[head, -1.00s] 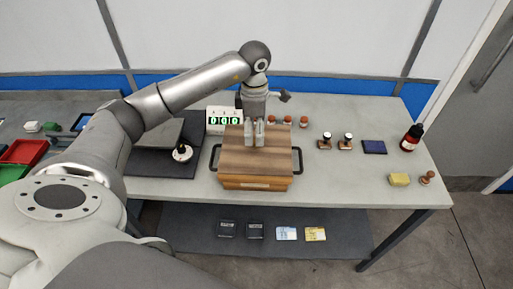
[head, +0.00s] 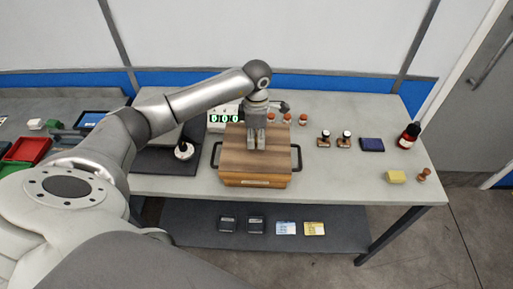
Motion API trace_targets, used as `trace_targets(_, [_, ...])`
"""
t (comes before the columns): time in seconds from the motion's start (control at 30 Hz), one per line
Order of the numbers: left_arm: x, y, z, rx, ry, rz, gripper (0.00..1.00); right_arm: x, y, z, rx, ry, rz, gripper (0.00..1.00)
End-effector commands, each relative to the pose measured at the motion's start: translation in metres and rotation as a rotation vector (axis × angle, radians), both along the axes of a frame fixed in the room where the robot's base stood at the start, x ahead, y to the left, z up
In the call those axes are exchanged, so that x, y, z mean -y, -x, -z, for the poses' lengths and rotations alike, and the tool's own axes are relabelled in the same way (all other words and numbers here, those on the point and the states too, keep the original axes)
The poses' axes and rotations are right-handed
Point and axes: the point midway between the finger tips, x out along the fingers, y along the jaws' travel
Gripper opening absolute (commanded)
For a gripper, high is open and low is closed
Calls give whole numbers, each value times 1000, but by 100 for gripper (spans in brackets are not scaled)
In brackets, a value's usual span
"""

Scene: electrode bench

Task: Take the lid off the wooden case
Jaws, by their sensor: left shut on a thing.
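The wooden case (head: 254,181) stands on the grey bench, with a dark handle on each side and a label on its front. Its striped brown lid (head: 240,160) is on top of it. My left gripper (head: 256,146) points down over the middle of the lid, its fingers close together. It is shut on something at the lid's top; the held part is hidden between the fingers. My right gripper is not in view.
A green digital display (head: 224,118) stands behind the case's left side. Stamps (head: 344,140), a blue pad (head: 372,145), a dark red bottle (head: 409,136) and a yellow block (head: 395,177) are to the right. Bare bench lies between them and the case.

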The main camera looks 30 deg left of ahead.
Motion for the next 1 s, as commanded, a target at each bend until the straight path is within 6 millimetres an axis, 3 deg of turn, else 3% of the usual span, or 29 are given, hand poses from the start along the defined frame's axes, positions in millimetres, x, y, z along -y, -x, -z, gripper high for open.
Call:
trace_targets(0.57, [0,-2,-11,4,0,-1,0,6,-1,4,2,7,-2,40])
trace_targets(0.73, [1,-1,-33,7,0,2,0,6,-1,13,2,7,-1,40])
trace_targets(0.87, [11,14,-50,7,-1,5,0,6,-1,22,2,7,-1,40])
trace_targets(1.0, [27,34,-82,12,1,6,0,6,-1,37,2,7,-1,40])
